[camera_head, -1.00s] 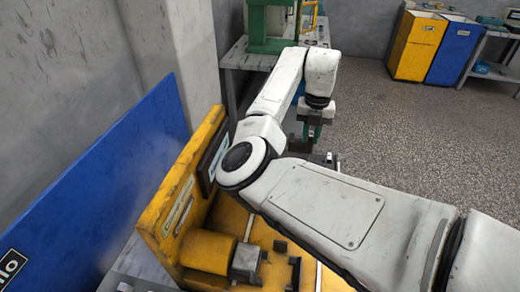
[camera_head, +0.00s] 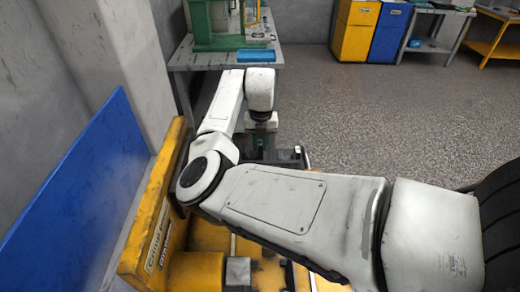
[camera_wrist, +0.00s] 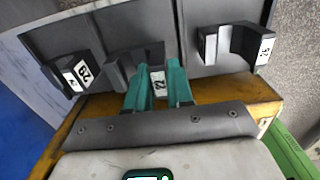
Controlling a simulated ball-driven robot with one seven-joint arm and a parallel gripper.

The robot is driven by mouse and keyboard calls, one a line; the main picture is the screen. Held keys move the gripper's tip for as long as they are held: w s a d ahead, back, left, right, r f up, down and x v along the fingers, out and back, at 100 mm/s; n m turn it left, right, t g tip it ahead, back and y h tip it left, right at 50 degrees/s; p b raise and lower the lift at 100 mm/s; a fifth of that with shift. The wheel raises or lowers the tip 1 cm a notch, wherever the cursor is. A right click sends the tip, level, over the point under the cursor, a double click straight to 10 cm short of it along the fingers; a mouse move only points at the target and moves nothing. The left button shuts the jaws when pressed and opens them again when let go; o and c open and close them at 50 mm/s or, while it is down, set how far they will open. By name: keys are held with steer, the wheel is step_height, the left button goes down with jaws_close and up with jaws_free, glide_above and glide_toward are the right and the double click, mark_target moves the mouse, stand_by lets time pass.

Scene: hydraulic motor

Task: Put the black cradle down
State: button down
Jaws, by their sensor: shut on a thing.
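My gripper (camera_wrist: 158,90) has teal fingers, which close on a black cradle (camera_wrist: 120,67) in the wrist view. A white number label shows between the fingers. The held cradle is over or against a dark grey plate (camera_wrist: 200,82) on a yellow frame; I cannot tell whether it touches. Another black cradle (camera_wrist: 60,78) is close on its left, and a third (camera_wrist: 235,40) is on the right, apart from it. In the head view my gripper (camera_head: 262,145) is small beyond my arm, and the held cradle cannot be made out clearly.
A yellow machine frame (camera_head: 150,235) and a blue panel (camera_head: 75,190) stand at the left. A grey table (camera_head: 190,62) with a green press (camera_head: 212,25) is behind. Yellow (camera_head: 355,30) and blue (camera_head: 390,32) bins stand at the back. The floor on the right is open.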

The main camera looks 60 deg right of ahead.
mark_target(261, 150)
steer(key=shift+f, duration=1.5)
steer(key=shift+f, duration=0.15)
steer(key=c, duration=1)
jaws_free()
step_height(261, 150, up, 12)
steer(key=shift+s+r+b, duration=0.1)
steer(key=shift+b, duration=0.35)
steer(key=shift+s, duration=0.1)
